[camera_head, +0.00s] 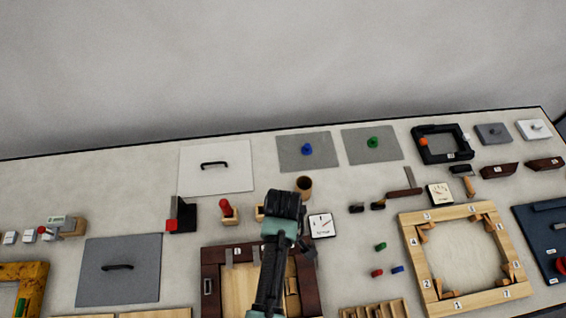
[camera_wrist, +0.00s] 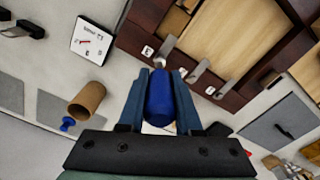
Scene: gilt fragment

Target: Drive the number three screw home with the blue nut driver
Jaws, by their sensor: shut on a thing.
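In the wrist view my gripper (camera_wrist: 160,78) is shut on the blue handle of the nut driver (camera_wrist: 160,104), one finger on each side. The driver's pale tip (camera_wrist: 159,62) points toward the dark wooden frame (camera_wrist: 240,94), beside a small number tag that looks like 3 (camera_wrist: 147,51) and a metal strip. I cannot tell whether the tip touches anything, and no screw can be made out. In the head view my gripper (camera_head: 287,205) is over the back edge of the dark frame (camera_head: 210,262); the driver is hidden there.
A brown cup (camera_head: 305,187) and a white dial card (camera_head: 321,225) stand close to my gripper. A grey panel (camera_head: 119,271) lies left. A pale numbered frame (camera_head: 412,246) lies right. A red-topped tool (camera_head: 227,208) stands by the frame's back edge.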

